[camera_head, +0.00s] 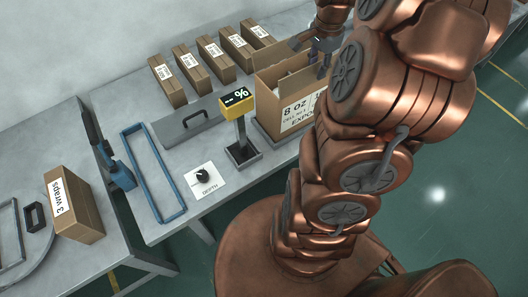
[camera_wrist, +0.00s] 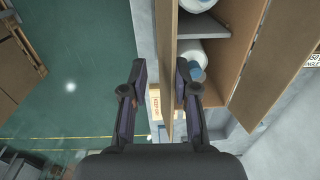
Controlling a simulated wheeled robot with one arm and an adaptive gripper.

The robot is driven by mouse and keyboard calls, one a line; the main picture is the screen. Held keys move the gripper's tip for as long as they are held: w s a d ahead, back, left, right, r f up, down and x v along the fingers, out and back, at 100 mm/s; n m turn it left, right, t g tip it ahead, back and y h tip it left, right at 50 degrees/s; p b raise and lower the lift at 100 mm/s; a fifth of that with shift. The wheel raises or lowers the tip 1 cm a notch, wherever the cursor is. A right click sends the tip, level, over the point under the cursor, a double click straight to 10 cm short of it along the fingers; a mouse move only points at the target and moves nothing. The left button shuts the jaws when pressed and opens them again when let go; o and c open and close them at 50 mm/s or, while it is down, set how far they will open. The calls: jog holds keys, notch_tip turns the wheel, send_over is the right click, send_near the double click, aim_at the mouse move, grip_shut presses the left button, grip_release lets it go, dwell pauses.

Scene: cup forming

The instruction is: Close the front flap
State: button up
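The open cardboard box (camera_head: 273,101) stands on the bench with its flaps raised and a printed "8 OZ" label facing the front. My gripper (camera_head: 322,50) is at the box's top right in the head view. In the wrist view my gripper (camera_wrist: 161,78) has its fingers apart, one on each side of a raised flap (camera_wrist: 166,45) seen edge-on. A gap shows between the left finger and the flap; contact with the right finger is unclear. Another raised flap (camera_wrist: 285,60) is at right. White rounded items (camera_wrist: 188,53) lie inside the box. My arm hides the box's right side in the head view.
Several closed cartons (camera_head: 205,62) stand in a row behind the box. A yellow display post (camera_head: 238,110) stands close to the box's left. A grey handled plate (camera_head: 188,121), a blue frame (camera_head: 153,173) and a "3 wraps" carton (camera_head: 78,207) are farther left.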

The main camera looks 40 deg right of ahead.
aim_at(315, 82)
jog(key=shift+r, duration=0.2)
jog(key=shift+r+b, duration=0.85)
jog(key=shift+r, duration=0.45)
jog(key=s+a+n+b, duration=0.3)
jog(key=a+n+b, duration=0.35)
jog(key=a, duration=0.85)
jog(key=s+a+f+n+g+b, duration=0.1)
jog(key=s+a+f+n+b, duration=0.2)
jog(key=s+a+f+n, duration=0.4)
jog(key=shift+s+a+f+n, duration=0.4)
jog(key=shift+s+a+n, duration=0.55)
jog(key=shift+a, duration=0.9)
